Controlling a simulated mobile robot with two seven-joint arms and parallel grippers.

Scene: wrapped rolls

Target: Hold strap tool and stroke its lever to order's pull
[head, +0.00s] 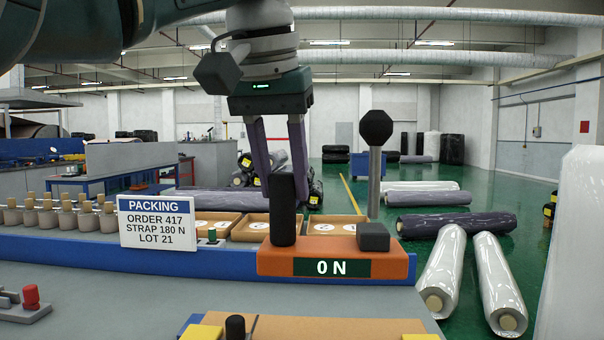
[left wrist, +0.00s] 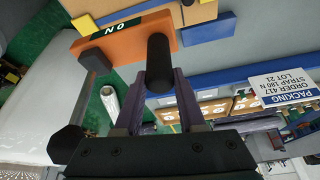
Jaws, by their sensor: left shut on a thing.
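The strap tool has an orange body (head: 335,262) with a display reading 0 N. A black upright grip (head: 283,222) stands at its left, and a grey lever (head: 375,182) with a black faceted knob (head: 376,128) stands upright behind its right part. My left gripper (head: 286,186) comes from above, its purple fingers on both sides of the grip and shut on it. The left wrist view also shows the grip (left wrist: 159,55) between the fingers, and the knob at lower left (left wrist: 66,143). The order sign (head: 158,222) reads order 417, strap 180 N, lot 21. My right gripper is not in view.
The tool sits at the blue edge (head: 120,255) of the grey bench. Shallow brown trays (head: 190,226) and a row of wooden-topped pots (head: 65,218) stand behind the sign. A red-knobbed fixture (head: 31,297) is at lower left. Wrapped rolls (head: 498,285) lie on the green floor.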

